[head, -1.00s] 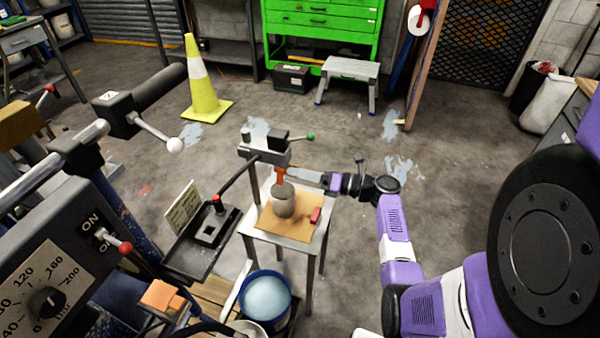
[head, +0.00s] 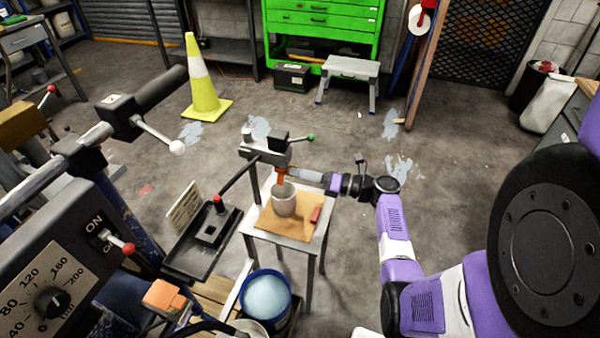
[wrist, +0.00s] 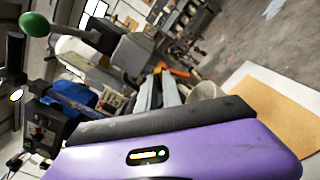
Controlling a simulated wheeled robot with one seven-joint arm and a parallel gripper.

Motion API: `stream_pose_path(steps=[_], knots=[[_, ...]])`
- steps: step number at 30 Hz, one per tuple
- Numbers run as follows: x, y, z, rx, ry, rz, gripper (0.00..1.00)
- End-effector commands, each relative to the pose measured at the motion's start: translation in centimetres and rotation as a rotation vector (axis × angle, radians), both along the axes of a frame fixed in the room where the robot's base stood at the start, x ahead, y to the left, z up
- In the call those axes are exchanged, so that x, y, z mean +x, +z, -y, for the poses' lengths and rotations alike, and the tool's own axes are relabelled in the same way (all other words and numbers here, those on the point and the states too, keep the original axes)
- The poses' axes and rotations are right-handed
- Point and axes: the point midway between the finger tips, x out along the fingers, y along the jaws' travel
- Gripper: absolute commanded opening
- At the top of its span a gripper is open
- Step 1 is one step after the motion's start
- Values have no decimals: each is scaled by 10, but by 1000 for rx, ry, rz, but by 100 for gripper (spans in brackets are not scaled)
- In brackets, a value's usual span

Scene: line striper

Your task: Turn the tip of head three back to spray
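The striper's spray head (head: 265,150) is a grey block with a green-knobbed lever, over a small metal table. Its orange tip part (head: 282,176) hangs below it, above a grey cup (head: 284,201). My gripper (head: 297,172) reaches in from the right with its fingertips at the orange part. In the wrist view my grey fingers (wrist: 158,92) lie close together, with orange (wrist: 179,72) just beyond them. The green knob (wrist: 40,28) shows at upper left there. I cannot tell whether the fingers grip the tip or which way it points.
The table (head: 312,238) carries a brown cardboard sheet (head: 268,222) and a small red item (head: 316,214). A black tray (head: 190,262) and a blue bucket (head: 265,297) stand close by. The yellow cone (head: 202,85) is farther back. Floor to the right is mostly clear.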

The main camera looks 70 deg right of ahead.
Motion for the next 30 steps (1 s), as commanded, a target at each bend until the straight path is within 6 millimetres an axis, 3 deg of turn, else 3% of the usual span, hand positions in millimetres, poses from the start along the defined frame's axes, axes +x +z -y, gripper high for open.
stream_pose_path(steps=[5,21,30], knots=[[0,-1,0,-22,0,2,0],[1,-2,0,-557,1,44,0],[1,0,0,-735,1,58,0]])
